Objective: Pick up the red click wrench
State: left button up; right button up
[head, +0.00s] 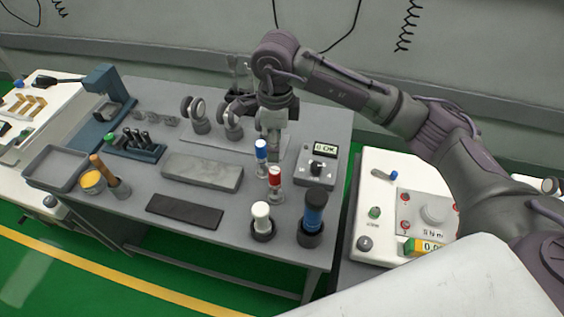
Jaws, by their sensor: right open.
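The red click wrench (275,177) appears as a small upright tool with a red top and a pale lower part. It stands on the grey bench, right of the middle. A similar blue-topped tool (261,149) stands just behind it. My right gripper (264,106) hangs at the end of my right arm, above the back of the bench. It is open, behind the red wrench and apart from it. Its fingertips are hard to make out against the dark and grey parts around it. My left gripper is out of view.
A white-topped tool (261,214) and a blue-and-black one (314,209) stand in front. A grey box with a display (319,168) stands right. A grey block (203,171) and dark mat (185,211) lie left. A white cart (371,214) stands right of the bench.

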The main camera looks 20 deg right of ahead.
aim_at(274, 171)
jog(key=shift+d+f, duration=0.1)
jog(key=shift+d, duration=0.3)
jog(key=f, duration=0.2)
jog(key=s+a+f+p, duration=0.1)
jog(key=f, duration=0.1)
jog(key=shift+s, duration=0.1)
jog(key=f, duration=0.2)
jog(key=shift+w+f+p, duration=0.2)
jog(key=shift+f+p, duration=0.1)
jog(key=shift+f, duration=0.05)
jog(key=shift+d+f, duration=0.15)
jog(key=shift+f, duration=0.2)
jog(key=shift+w+a+f+p, duration=0.1)
jog(key=shift+a+f+p, duration=0.05)
jog(key=shift+f+p, duration=0.35)
jog(key=shift+a+f+p, duration=0.15)
jog(key=shift+f+p, duration=0.1)
jog(key=shift+f, duration=0.35)
notch_tip(274, 171, down, 3)
jog(key=shift+w+r, duration=0.15)
jog(key=shift+r, duration=0.05)
jog(key=shift+f, duration=0.25)
jog(key=shift+c, duration=0.2)
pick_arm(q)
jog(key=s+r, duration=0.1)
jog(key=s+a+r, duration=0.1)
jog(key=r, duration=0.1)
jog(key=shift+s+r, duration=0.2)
pick_arm(e)
grip_shut()
